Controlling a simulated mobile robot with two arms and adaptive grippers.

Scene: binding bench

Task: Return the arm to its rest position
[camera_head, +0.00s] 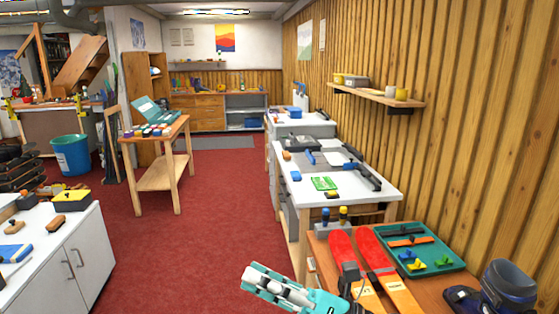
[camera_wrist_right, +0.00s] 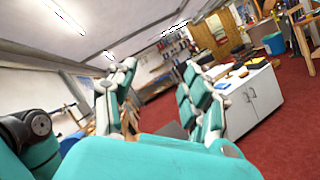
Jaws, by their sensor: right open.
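My right gripper (camera_head: 268,283), teal and white, shows at the bottom middle of the head view, in front of the wooden bench's left edge. In the right wrist view its two fingers stand apart with nothing between them, so the gripper (camera_wrist_right: 160,85) is open and empty. It is above the red floor, and I see it touching nothing. My left gripper is not in view.
The wooden bench (camera_head: 452,284) at lower right bears red skis (camera_head: 370,255), a green tray (camera_head: 440,262) and a ski boot (camera_head: 508,285). A white cabinet (camera_head: 85,262) stands at left. The red floor (camera_head: 215,225) between them is free.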

